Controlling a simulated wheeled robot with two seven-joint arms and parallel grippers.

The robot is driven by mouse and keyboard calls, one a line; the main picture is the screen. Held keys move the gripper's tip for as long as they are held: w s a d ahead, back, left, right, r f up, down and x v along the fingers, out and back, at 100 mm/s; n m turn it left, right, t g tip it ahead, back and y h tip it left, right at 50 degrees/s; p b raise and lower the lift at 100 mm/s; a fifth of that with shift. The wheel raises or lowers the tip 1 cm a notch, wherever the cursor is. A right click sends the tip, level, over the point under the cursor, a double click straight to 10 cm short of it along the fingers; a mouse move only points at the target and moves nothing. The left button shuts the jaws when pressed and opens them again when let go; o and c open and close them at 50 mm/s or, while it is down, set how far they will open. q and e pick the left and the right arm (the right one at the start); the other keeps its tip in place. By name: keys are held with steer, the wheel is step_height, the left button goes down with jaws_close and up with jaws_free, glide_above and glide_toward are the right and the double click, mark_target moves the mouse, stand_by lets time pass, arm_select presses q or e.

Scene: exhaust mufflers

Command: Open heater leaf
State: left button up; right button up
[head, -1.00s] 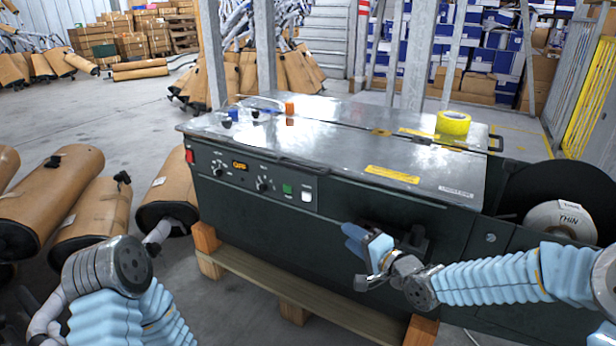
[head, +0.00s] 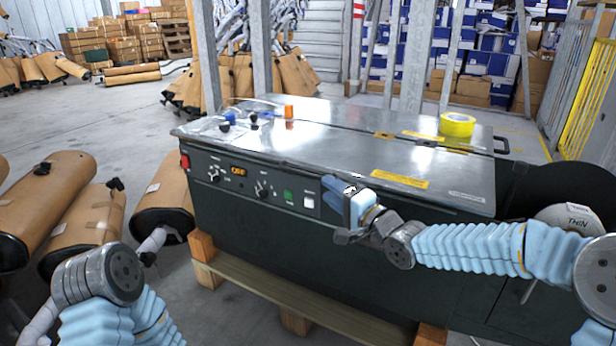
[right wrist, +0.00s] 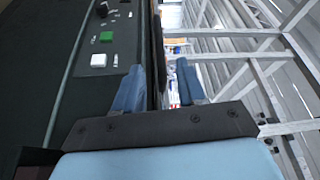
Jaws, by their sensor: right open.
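The dark green machine (head: 260,225) has a flat metal top in panels. The near metal leaf (head: 330,155) lies flat and closed, with a yellow label near its front edge. My right gripper (head: 345,190) is at the front edge of this leaf, right of the control panel. Its blue fingers are open and empty. In the right wrist view, my right gripper (right wrist: 159,86) has the leaf's thin edge (right wrist: 154,45) lined up with the gap between its fingers. I cannot tell whether they touch it. My left arm shows at lower left, but its gripper is out of view.
A yellow tape roll (head: 457,124) and small loose parts (head: 253,119) lie on the top. The machine stands on a wooden pallet (head: 250,285). Brown mufflers (head: 165,205) lie on the floor at left.

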mark_target(309, 176)
steer(key=x, duration=0.8)
steer(key=shift+w+a, duration=0.25)
steer(key=shift+w, duration=0.05)
steer(key=shift+c, duration=0.4)
jaws_close()
